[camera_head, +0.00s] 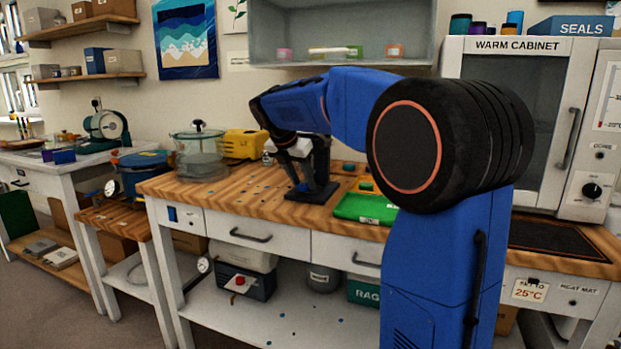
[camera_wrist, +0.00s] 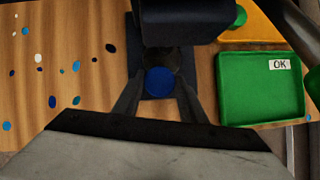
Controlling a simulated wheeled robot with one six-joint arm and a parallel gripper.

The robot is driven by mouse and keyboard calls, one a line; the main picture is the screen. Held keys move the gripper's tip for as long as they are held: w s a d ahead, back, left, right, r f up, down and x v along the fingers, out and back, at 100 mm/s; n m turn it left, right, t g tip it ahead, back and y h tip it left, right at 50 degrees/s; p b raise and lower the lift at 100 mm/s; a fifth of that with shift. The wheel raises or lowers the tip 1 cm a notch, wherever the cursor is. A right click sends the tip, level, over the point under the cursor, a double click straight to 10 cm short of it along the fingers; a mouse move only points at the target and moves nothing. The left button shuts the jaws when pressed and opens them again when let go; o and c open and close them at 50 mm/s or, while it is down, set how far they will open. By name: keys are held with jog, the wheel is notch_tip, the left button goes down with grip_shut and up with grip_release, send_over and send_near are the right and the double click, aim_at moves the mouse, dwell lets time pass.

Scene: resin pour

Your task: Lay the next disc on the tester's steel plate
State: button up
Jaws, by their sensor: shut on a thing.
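My gripper (camera_wrist: 160,74) is shut on a blue disc (camera_wrist: 160,81), which shows between the two fingertips in the wrist view. The disc is over the dark base of the tester (camera_wrist: 136,55), near its round steel plate, which is mostly hidden by the disc and the tester's head. I cannot tell whether the disc touches the plate. In the head view the tester (camera_head: 318,190) is a black stand on the wooden bench, with my wrist just above and left of it. The fingertips and disc are too small to make out there.
A green tray (camera_head: 365,208) marked OK lies right of the tester; it also shows in the wrist view (camera_wrist: 258,88). A yellow tray (camera_wrist: 262,33) is behind it. Small coloured drips dot the bench (camera_wrist: 75,60) on the left. A clear lidded pot (camera_head: 201,155) stands farther left.

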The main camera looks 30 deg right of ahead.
jog(key=d, duration=0.1)
jog(key=w+d, duration=0.1)
jog(key=d, duration=0.1)
jog(key=w+d, duration=0.1)
jog(key=shift+w+d, duration=0.1)
jog(key=shift+d, duration=0.1)
jog(key=shift+a+f, duration=0.1)
jog(key=shift+f, duration=0.2)
jog(key=shift+f, duration=0.15)
jog(key=o, duration=1)
jog(key=shift+o, duration=0.2)
